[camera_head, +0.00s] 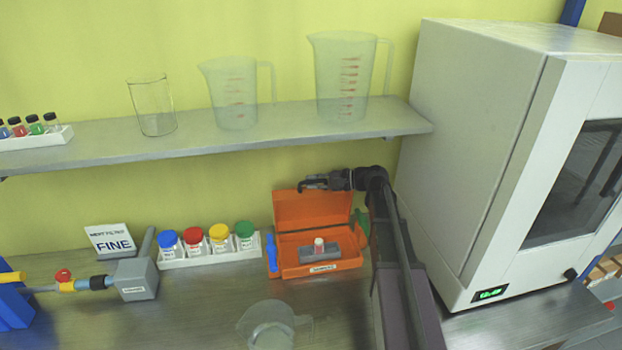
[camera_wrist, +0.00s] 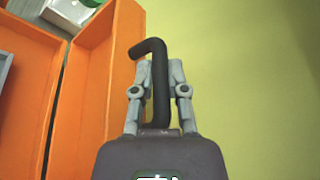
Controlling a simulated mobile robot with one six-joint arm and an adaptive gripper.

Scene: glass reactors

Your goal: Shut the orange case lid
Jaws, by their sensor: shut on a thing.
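The orange case stands open on the bench in the head view. Its orange lid (camera_head: 305,212) is raised at the back, and its base (camera_head: 347,266) holds a grey insert (camera_head: 290,254) and a small white bottle with a red cap (camera_head: 319,246). My gripper (camera_head: 326,181) is at the lid's top edge, shut on a black bent hook (camera_head: 308,185). In the wrist view my gripper (camera_wrist: 159,74) grips the hook (camera_wrist: 155,50), whose bent end points left towards the lid (camera_wrist: 115,75). I cannot tell whether the hook touches the lid.
A blue tool (camera_head: 271,253) stands at the case's left, and a green item (camera_head: 361,223) partly shows at its right. A rack of capped jars (camera_head: 210,258) is further left. A clear jug (camera_head: 268,325) stands in front. A shelf (camera_head: 200,142) is above; a large white oven (camera_head: 480,120) is right.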

